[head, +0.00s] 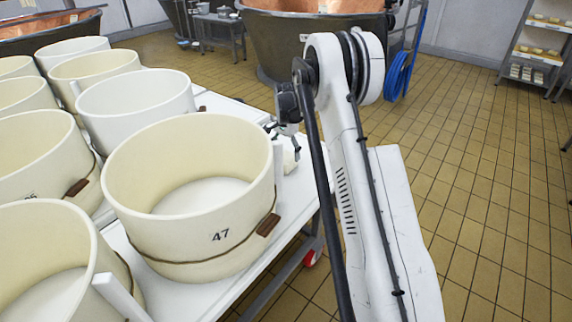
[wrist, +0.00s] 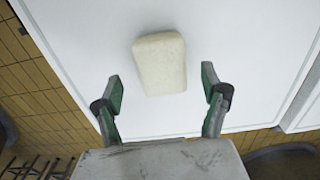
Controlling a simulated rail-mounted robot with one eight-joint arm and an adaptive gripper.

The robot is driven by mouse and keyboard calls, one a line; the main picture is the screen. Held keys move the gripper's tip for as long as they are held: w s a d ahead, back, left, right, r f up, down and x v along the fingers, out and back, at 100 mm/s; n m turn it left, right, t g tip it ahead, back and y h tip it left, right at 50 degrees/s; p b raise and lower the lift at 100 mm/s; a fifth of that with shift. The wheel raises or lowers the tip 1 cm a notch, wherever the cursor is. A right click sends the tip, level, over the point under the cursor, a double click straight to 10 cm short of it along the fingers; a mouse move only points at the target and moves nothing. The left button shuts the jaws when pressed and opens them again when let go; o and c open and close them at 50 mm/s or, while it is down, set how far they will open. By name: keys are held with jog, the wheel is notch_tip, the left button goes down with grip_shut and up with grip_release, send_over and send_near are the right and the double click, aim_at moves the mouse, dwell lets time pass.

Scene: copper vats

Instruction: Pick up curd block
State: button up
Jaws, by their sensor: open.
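The curd block (wrist: 160,58) is a pale cream, rounded rectangular block lying on a white table top. In the wrist view it is near the upper middle, its lower part between the two fingertips in the picture. My gripper (wrist: 161,80) is open and empty, with one green-padded finger on each side of the block and a gap on both sides. The height between fingers and block is hard to judge. In the head view my gripper (head: 272,128) is at the table's right edge, beside a mould. A small pale part of the block (head: 290,160) shows below it, mostly hidden.
A copper vat (head: 315,40), a blue hose (head: 399,75) and a shelf rack (head: 540,45) stand behind. Tiled floor is open right.

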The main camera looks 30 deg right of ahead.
aim_at(286, 157)
jog(key=f+b, duration=0.1)
jog(key=f, duration=0.3)
jog(key=shift+w+d+f+b, duration=0.1)
jog(key=shift+w+f+b, duration=0.1)
jog(key=shift+f+b, duration=0.15)
jog(key=shift+r, duration=0.1)
jog(key=shift+c, duration=0.3)
jog(key=c, duration=1.5)
